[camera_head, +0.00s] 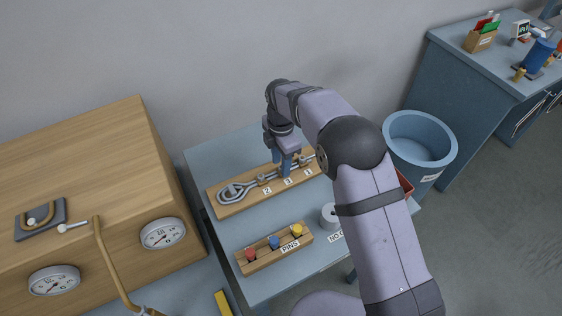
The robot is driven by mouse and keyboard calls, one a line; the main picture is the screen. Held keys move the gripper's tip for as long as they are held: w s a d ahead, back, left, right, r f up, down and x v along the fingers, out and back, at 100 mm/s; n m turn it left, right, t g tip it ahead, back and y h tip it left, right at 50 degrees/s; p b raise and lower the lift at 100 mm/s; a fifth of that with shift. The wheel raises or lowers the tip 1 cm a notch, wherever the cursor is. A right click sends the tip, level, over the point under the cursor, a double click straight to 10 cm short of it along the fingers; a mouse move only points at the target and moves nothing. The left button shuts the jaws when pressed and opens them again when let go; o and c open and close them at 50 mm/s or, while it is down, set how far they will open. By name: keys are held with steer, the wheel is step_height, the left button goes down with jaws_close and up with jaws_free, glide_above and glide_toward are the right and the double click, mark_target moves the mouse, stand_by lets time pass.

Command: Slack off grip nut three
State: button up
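A wooden board (229,209) on the blue-grey table carries a grey looped cable with its eye (234,193) at the left. Brass-coloured grips sit along the cable, with small white labels in front. I read 2 and 3 on two labels; the one further right is too small to read surely. My gripper (286,170) points down onto the cable just behind label 3 (289,181). Its blue fingers cover grip three and its nut, so I cannot tell whether they touch or are closed on it. The grip by label 2 (263,179) shows to the left.
A wooden pin block (274,257) with red, blue and yellow pins stands at the table front. A grey roll (330,216) is by my arm, which partly hides a red tray (405,186). A blue bin (420,140) stands right; a wooden cabinet (95,190) stands left.

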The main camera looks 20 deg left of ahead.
steer(key=shift+r+b, duration=1)
steer(key=shift+r, duration=2.6)
